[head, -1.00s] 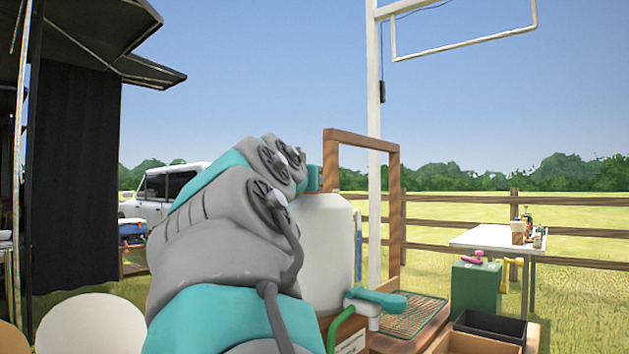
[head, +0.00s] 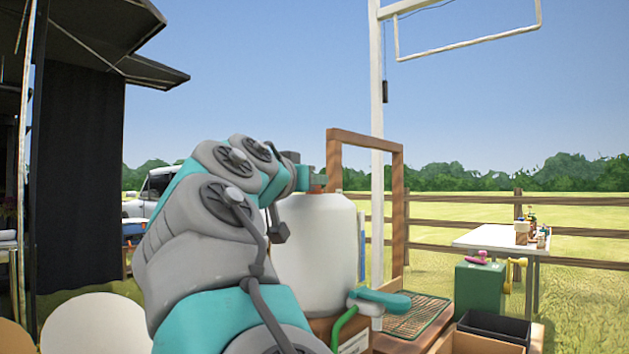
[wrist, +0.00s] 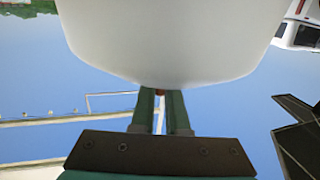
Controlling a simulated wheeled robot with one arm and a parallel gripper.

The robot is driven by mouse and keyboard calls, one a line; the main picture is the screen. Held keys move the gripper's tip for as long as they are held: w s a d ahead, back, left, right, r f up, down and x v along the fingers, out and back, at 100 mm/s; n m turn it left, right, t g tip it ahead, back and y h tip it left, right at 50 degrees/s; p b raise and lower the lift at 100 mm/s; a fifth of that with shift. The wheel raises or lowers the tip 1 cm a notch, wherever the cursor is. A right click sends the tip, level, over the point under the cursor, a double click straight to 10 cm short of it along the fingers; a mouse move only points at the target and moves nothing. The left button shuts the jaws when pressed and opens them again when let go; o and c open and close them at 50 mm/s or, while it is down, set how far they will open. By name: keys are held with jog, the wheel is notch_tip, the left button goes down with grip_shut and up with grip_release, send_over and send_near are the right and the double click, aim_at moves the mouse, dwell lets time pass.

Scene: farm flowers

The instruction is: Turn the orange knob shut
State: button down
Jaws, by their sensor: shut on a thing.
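A white tank (head: 315,240) stands upright right of my arm in the head view. It also fills the top of the wrist view (wrist: 170,40), which looks upside down. The orange knob (head: 319,180) shows only as a small reddish-orange bit at the tank's top, beside the end of my arm. My gripper (wrist: 160,97) has its two green fingers close together at the tank's edge. A small orange-brown piece shows between the fingertips, and they are shut on it. Most of the knob is hidden, so I cannot tell how far it is turned.
A brown wooden frame (head: 398,215) stands behind the tank. A teal-handled tap (head: 380,300) and a wire rack (head: 420,318) sit low to its right. A black bin (head: 492,326), a green box (head: 480,286) and a white table (head: 490,238) are further right.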

jog(key=shift+r, duration=0.1)
jog(key=c, duration=0.9)
grip_release()
jog(key=shift+s+a, duration=0.1)
jog(key=b+v, duration=0.1)
jog(key=v, duration=0.6)
jog(key=shift+s+b, duration=0.3)
jog(key=shift+o, duration=0.3)
